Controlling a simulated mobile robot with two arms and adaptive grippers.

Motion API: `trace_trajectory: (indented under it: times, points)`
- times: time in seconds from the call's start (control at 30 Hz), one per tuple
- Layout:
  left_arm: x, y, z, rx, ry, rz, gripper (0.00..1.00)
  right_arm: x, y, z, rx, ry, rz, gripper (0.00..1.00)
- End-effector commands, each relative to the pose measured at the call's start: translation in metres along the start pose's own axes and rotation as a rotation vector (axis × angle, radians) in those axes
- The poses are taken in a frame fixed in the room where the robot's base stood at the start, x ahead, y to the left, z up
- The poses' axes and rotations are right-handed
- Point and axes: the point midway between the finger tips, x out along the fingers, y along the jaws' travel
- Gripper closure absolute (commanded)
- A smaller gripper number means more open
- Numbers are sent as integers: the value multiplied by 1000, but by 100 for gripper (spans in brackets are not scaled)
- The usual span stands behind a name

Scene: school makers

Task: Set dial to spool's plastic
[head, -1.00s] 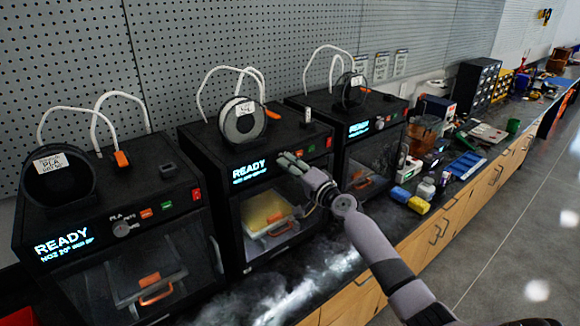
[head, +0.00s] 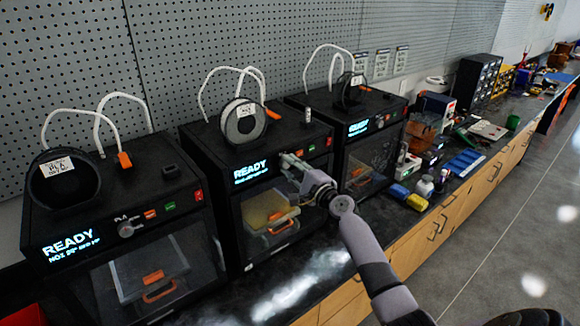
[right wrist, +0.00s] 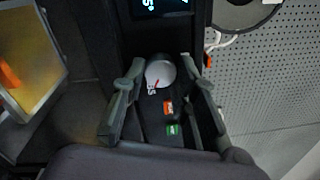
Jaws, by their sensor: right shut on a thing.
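My right gripper (head: 288,161) is at the front panel of the middle 3D printer (head: 217,143). In the right wrist view its two fingers (right wrist: 161,66) are shut on a light grey dial (right wrist: 160,73), one on each side. A red pointer mark shows on the dial, with small white lettering by it that is too blurred to read. In the head view the gripper hides this dial. A grey-filled spool (head: 243,124) with a white label (head: 246,109) stands on top of this printer; its lettering is too small to read. My left gripper is not in view.
A left printer (head: 110,205) with its own dial (head: 126,230) and labelled spool (head: 64,181), and a right printer (head: 350,118), flank it. All displays light up; READY is legible on two. An orange button (right wrist: 168,107) and green button (right wrist: 173,129) lie near the fingers.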

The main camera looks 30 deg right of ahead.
Motion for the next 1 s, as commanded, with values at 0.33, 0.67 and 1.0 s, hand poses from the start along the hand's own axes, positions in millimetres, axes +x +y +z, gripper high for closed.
trace_trajectory:
  times: [0.33, 0.67, 1.0]
  points:
    - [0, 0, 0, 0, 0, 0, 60, 0, 1, -1, 13, 3, 1, 100]
    - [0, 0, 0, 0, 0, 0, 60, 0, 1, 0, 11, 2, 1, 60]
    - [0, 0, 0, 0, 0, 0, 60, 0, 2, 0, 11, 1, 3, 53]
